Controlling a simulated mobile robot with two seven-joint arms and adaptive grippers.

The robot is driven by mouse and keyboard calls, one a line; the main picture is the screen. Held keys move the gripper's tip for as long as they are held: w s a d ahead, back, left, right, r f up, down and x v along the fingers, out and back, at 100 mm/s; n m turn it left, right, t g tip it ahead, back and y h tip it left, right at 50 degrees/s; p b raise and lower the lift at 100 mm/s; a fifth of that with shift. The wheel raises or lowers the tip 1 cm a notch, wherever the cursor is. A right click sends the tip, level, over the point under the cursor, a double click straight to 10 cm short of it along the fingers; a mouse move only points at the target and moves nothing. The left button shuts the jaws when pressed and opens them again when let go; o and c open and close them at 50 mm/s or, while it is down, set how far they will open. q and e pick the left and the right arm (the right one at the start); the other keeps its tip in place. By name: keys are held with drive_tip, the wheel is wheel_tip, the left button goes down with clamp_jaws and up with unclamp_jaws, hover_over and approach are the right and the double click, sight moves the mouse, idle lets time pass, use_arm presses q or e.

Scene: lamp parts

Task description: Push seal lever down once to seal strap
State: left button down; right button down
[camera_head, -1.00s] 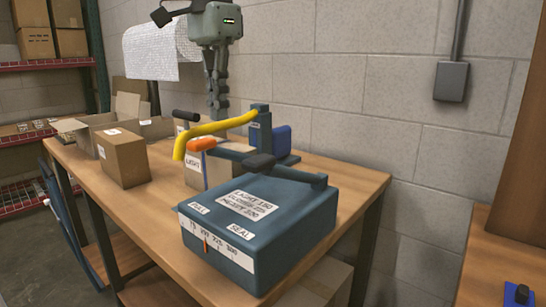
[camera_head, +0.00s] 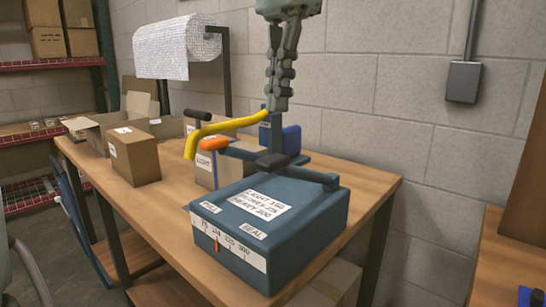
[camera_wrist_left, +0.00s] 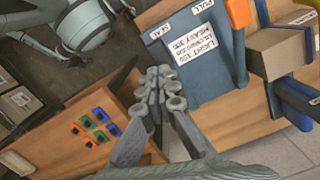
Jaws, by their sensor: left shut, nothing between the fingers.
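The blue strapping machine (camera_head: 314,229) sits on the wooden bench, with "PULL" and "SEAL" labels and a numbered front scale. My right gripper is not in view.
A closed carton (camera_head: 135,158) and open boxes stand at the bench's left. A labelled box (camera_head: 231,166) is behind the machine, near the levers. The block wall closes off the back; a second wooden surface (camera_head: 497,262) is at the right.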

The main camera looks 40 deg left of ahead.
use_arm(q)
hover_over(275, 157)
wheel_tip(275, 157, down, 4)
drive_tip(key=shift+f, duration=0.15)
drive_tip(key=shift+s+f, duration=0.1)
drive_tip(key=shift+f, duration=0.7)
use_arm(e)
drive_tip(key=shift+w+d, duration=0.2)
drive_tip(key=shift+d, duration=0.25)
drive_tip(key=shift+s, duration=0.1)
use_arm(q)
drive_tip(key=shift+f, duration=2.2)
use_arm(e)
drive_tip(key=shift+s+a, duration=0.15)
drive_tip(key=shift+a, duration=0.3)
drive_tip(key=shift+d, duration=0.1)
